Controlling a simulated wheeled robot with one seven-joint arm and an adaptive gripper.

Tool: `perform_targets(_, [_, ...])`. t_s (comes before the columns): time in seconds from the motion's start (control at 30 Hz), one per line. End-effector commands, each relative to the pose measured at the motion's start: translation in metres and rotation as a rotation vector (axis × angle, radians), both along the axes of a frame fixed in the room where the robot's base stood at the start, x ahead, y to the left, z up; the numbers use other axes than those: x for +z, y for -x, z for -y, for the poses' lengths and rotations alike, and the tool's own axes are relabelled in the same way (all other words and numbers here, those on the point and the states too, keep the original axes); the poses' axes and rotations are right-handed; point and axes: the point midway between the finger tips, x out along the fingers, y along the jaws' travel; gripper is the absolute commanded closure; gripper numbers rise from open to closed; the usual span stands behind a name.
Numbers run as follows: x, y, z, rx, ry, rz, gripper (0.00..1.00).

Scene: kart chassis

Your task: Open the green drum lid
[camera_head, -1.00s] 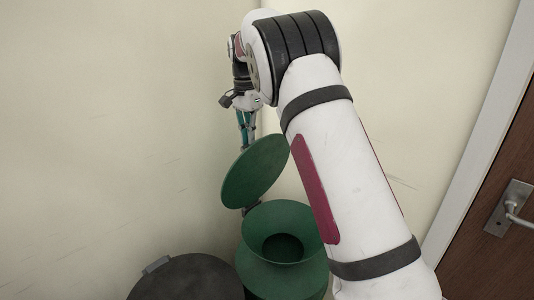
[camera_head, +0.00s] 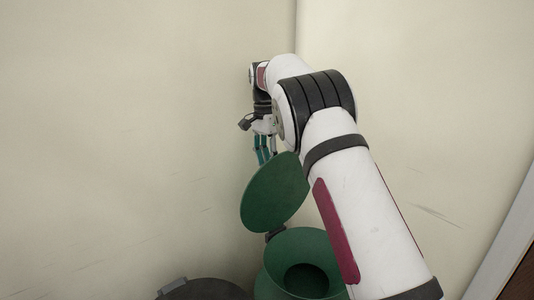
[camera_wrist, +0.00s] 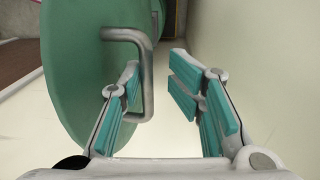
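The green drum lid (camera_head: 274,192) stands tilted up on its hinge at the back of the green drum (camera_head: 275,284), and the drum's dark round opening shows. My gripper (camera_head: 264,152) is above and behind the raised lid, close to the wall. In the wrist view the lid (camera_wrist: 75,70) fills the left side, with its metal bar handle (camera_wrist: 148,75) sticking out. My gripper (camera_wrist: 160,95) is open, with its teal-padded fingers apart. The left finger overlaps the handle in the picture; I cannot tell whether they touch. Nothing is held between the fingers.
A dark round lid (camera_head: 205,290) of another container is at the bottom left, beside the drum. Pale walls (camera_head: 130,120) meet in a corner behind the drum. A brown door (camera_head: 515,275) with a pale frame is at the lower right.

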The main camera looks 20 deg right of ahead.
Motion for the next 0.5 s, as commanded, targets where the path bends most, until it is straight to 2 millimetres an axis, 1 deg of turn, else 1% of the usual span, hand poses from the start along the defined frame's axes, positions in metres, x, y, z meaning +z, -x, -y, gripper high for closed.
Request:
perform_targets(0.37, [0.048, -0.004, -0.001, 0.000, 0.001, 0.001, 0.70])
perform_targets(0.5, [0.059, -0.005, -0.002, 0.000, -0.001, 0.000, 0.70])
